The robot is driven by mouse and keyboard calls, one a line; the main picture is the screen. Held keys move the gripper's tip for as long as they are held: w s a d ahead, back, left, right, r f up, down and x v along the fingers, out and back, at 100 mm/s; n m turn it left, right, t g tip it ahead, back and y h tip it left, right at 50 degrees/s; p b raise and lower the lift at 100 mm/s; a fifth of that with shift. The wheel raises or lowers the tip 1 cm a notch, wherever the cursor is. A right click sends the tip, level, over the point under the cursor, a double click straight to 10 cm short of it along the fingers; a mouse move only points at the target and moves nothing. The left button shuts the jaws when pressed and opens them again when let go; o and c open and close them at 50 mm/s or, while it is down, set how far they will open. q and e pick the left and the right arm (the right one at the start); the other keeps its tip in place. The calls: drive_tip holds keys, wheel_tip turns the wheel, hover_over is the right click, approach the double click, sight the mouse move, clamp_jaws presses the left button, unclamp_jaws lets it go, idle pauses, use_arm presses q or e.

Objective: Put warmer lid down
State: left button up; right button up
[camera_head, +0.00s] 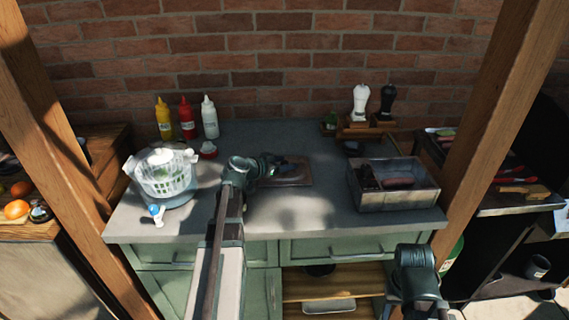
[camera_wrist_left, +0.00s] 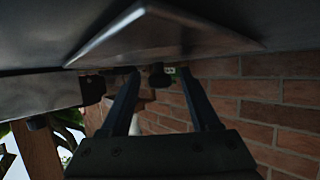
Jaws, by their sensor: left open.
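A flat, shiny metal plate that looks like the warmer lid (camera_head: 297,178) lies on the grey counter, left of the open metal warmer box (camera_head: 398,202). The box holds dark, sausage-like food and has no cover on it. My left gripper (camera_head: 272,163) is at the lid's left side. In the left wrist view the lid (camera_wrist_left: 160,38) shows flat against the counter, close beside the open, empty fingers of my left gripper (camera_wrist_left: 160,74). I cannot tell whether a finger touches it. My right gripper (camera_head: 425,310) is low at the bottom edge, its fingers unclear.
A white basket-like spinner (camera_head: 165,175) stands on the counter's left. Yellow, red and white squeeze bottles (camera_head: 187,118) stand behind it. White and black mills (camera_head: 361,102) stand on wood at the back right. The counter's front middle (camera_head: 300,212) is clear.

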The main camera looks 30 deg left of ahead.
use_arm(q)
drive_tip(key=shift+s+r, duration=0.1)
drive_tip(key=shift+r, duration=0.2)
wheel_tip(320, 180, up, 4)
drive_tip(key=p, duration=0.4)
hover_over(261, 186)
drive_tip(key=w, duration=0.1)
drive_tip(key=shift+d, duration=0.15)
drive_tip(key=shift+o, duration=0.3)
drive_tip(key=shift+s+r+p, duration=0.2)
drive_tip(key=shift+s+p, duration=0.2)
drive_tip(key=shift+s, duration=0.1)
use_arm(e)
drive_tip(key=shift+r, duration=2.45)
